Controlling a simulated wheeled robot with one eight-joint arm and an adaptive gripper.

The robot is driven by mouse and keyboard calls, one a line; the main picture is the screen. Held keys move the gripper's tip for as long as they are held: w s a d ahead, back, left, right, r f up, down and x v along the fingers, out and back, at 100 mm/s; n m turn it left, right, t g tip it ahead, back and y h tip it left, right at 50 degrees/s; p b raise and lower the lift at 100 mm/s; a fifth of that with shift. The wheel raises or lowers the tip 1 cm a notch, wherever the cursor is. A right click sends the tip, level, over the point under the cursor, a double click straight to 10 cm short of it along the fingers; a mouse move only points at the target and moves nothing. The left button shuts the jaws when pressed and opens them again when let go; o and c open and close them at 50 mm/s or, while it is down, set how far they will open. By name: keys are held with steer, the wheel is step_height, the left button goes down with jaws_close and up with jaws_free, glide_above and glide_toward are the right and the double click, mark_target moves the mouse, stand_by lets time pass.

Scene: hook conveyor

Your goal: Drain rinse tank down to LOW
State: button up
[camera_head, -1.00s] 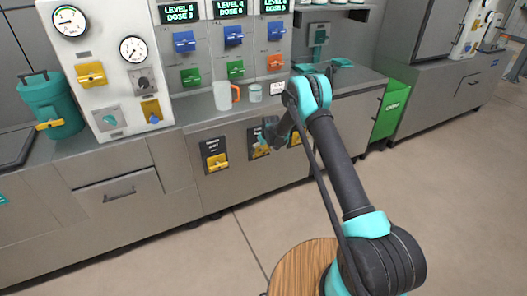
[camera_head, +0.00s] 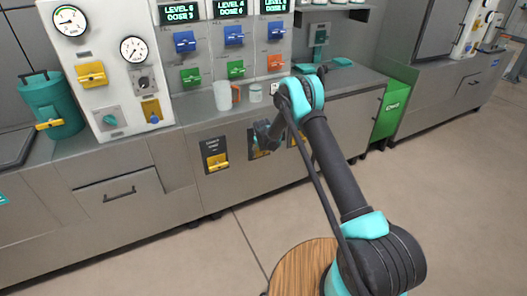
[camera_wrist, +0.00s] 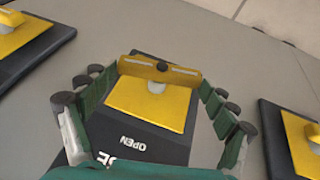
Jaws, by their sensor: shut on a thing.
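Three yellow handles on dark plates sit on the front of the lower cabinet. In the head view the left plate (camera_head: 215,154) shows clearly; the middle plate (camera_head: 253,145) is partly hidden by my gripper (camera_head: 266,134). In the wrist view a yellow bar handle (camera_wrist: 160,70) on a yellow and dark plate (camera_wrist: 150,101) lies between the fingers of my gripper (camera_wrist: 159,82), which is shut on it. The plate carries the word OPEN, upside down in this view. Level displays (camera_head: 230,8) stand on the panel above; their small digits are hard to read.
Blue (camera_head: 184,41) and green valves (camera_head: 190,76) line the panel above the counter. A mug (camera_head: 222,95) and a small cup (camera_head: 256,93) stand on the counter. The floor ahead is clear.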

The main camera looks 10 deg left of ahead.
steer(key=shift+s+a+f+n+t+h, duration=0.1)
steer(key=shift+n+t+h, duration=0.05)
steer(key=shift+t+h, duration=0.4)
steer(key=shift+s+a+f+n+t+h, duration=0.15)
steer(key=shift+t+h, duration=0.2)
steer(key=shift+h, duration=0.3)
steer(key=shift+r, duration=0.1)
steer(key=o, duration=1)
steer(key=shift+r, duration=0.1)
steer(key=v, duration=1.1)
steer(key=shift+s+r, duration=0.2)
steer(key=shift+r, duration=0.15)
steer(key=shift+a, duration=0.1)
